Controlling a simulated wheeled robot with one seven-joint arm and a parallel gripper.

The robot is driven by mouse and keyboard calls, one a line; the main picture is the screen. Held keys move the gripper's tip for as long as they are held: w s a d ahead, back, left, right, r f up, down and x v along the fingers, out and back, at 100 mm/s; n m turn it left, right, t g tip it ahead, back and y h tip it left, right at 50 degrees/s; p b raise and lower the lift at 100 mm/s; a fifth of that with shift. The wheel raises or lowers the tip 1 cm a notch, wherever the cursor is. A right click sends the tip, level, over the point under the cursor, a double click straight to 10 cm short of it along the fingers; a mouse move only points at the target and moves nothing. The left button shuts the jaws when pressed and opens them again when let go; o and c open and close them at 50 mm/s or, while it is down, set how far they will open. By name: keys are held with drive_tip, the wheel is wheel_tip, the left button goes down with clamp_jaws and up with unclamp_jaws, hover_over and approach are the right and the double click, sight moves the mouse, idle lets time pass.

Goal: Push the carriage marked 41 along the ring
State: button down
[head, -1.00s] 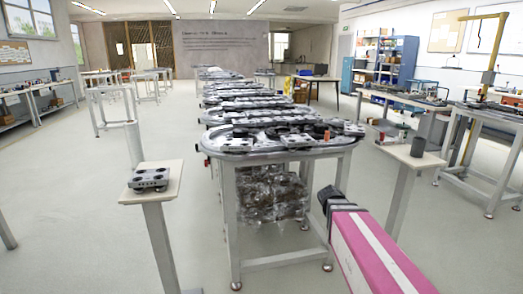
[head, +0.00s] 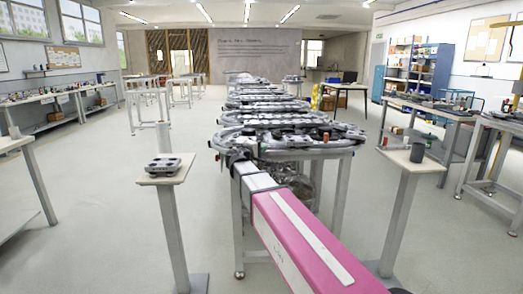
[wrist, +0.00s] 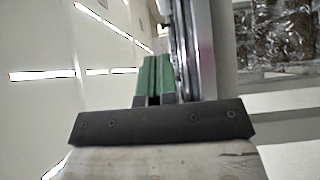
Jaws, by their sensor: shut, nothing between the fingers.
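The ring track (head: 228,143) lies on the nearest bench in the middle of the head view, with several grey carriages (head: 262,141) on it. No number can be read, so I cannot tell which one is marked 41. My pink arm reaches from the lower right to the front left edge of this bench. My gripper (wrist: 153,62) has two green fingers pressed together with nothing between them. In the wrist view the fingers are close beside the track's metal edge (wrist: 202,50); contact cannot be told. In the head view my arm hides part of the bench's front.
A loose carriage (head: 165,165) sits on a small stand (head: 172,178) at the left. A right stand (head: 413,165) holds a dark grey cylinder (head: 417,153) and small items. More track benches run back behind the first.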

sight(298, 142)
drive_tip(key=x, duration=0.3)
drive_tip(key=s+d+x, duration=0.1)
drive_tip(key=x, duration=0.5)
drive_tip(key=shift+s+d, duration=0.2)
drive_tip(key=shift+d, duration=0.8)
drive_tip(key=d, duration=0.7)
